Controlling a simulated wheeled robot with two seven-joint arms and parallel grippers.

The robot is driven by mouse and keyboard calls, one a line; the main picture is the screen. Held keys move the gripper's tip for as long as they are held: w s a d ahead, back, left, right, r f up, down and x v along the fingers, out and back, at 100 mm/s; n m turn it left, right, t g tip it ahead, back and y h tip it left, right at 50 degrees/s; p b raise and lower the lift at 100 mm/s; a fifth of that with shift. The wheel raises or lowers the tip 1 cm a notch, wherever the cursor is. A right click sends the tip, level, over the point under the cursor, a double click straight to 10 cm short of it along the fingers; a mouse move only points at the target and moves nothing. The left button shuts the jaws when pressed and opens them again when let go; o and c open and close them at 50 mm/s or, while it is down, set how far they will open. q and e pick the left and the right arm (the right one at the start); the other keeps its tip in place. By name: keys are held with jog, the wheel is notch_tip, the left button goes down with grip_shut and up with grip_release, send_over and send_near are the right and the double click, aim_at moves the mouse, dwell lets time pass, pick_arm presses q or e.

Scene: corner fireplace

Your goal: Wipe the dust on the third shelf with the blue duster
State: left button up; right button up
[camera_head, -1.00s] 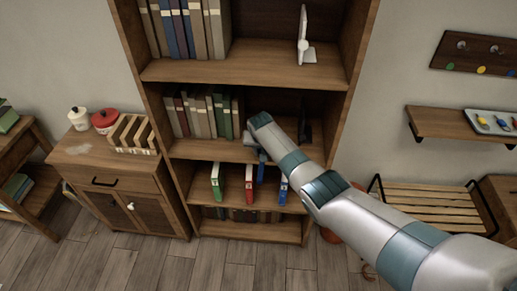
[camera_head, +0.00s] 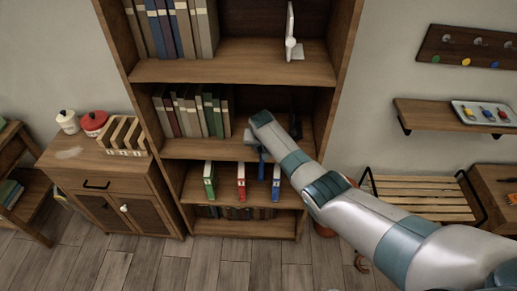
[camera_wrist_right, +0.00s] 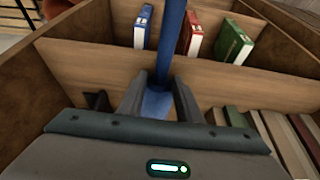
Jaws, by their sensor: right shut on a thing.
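A tall wooden bookcase (camera_head: 143,110) stands in the middle of the head view. My right gripper (camera_head: 256,142) is at its middle opening, just above the shelf board (camera_head: 205,149) with the row of books, right of the books. It is shut on the blue duster (camera_wrist_right: 171,45). The duster's blue shaft stands out between the fingers (camera_wrist_right: 158,95) in the right wrist view. A bit of blue also shows under the gripper in the head view. The duster's head cannot be made out, and I see no clear dust on this shelf. My left gripper is not in view.
Books (camera_head: 192,112) fill the left of that shelf; a dark object (camera_head: 296,120) stands behind my arm. Green, red and blue binders (camera_head: 241,182) stand one shelf below. A cabinet (camera_head: 95,172) at left has a pale patch on top. A slatted bench (camera_head: 420,195) is at right.

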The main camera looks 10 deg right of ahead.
jog(key=shift+s+d+f, duration=0.2)
jog(key=shift+f, duration=0.05)
jog(key=shift+d, duration=0.15)
jog(key=shift+s+d+r, duration=0.1)
jog(key=shift+s+d, duration=0.15)
jog(key=shift+d, duration=0.5)
jog(key=shift+s+d, duration=0.2)
jog(key=shift+d, duration=0.55)
jog(key=shift+r, duration=0.1)
jog(key=shift+w+r, duration=0.15)
jog(key=shift+r, duration=2.9)
jog(key=shift+r, duration=1.5)
